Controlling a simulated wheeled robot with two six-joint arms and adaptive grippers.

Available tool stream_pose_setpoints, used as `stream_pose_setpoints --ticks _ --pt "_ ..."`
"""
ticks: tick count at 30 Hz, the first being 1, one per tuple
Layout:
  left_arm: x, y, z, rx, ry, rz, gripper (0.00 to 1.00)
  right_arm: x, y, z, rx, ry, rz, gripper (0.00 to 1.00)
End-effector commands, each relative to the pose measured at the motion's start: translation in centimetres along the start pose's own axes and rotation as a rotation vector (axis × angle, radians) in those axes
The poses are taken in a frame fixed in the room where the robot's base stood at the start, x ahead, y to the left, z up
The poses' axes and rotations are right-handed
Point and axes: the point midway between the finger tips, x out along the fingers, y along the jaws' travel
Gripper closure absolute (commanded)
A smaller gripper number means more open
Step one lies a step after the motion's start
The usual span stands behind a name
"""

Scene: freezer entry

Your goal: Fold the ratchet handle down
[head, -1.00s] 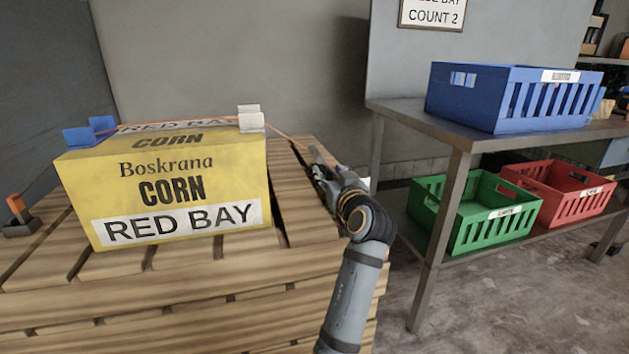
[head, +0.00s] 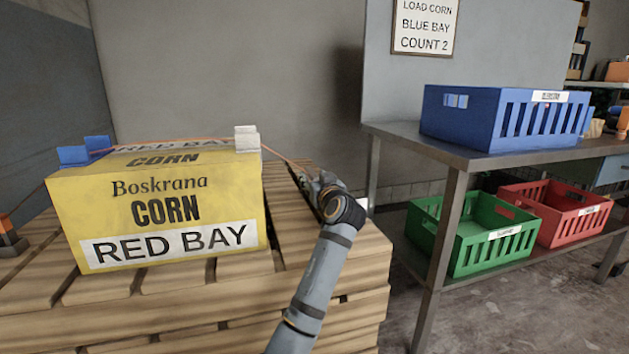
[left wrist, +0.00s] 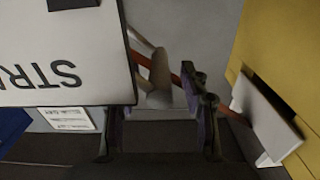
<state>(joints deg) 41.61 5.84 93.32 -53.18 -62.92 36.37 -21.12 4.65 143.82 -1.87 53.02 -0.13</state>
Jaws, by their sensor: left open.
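A yellow corn box (head: 155,215) sits on a wooden pallet. An orange strap (head: 185,140) crosses its top and runs down to the right, toward my left gripper (head: 312,181). That gripper is beside the box's right side, small and partly hidden by its own wrist. In the left wrist view my left gripper (left wrist: 162,118) is open, fingers apart. A rounded grey-brown bar (left wrist: 160,78), which looks like the ratchet handle, shows beyond and between the fingers, beside the strap (left wrist: 187,78). I cannot tell whether it touches a finger. The ratchet body is not clearly visible. My right gripper is out of view.
White (head: 247,138) and blue (head: 73,155) corner guards sit under the strap. A white panel with upside-down lettering (left wrist: 60,55) fills the wrist view's upper left. A metal table (head: 400,131) with a blue crate (head: 500,118) stands right; green (head: 470,235) and red (head: 555,212) crates are below.

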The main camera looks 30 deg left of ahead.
Motion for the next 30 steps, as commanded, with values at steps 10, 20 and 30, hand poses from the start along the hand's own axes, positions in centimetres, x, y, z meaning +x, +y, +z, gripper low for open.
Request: stream_pose_setpoints --ticks 10,20,30 --pt "-0.04 0.01 0.03 0.001 0.000 0.000 0.93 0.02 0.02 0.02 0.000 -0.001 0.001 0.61" --pt "-0.05 0.03 0.03 0.002 0.000 0.001 1.00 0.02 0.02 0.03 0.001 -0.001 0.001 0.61" --pt "0.00 0.02 0.03 0.005 0.000 0.002 1.00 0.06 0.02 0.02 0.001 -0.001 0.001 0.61"
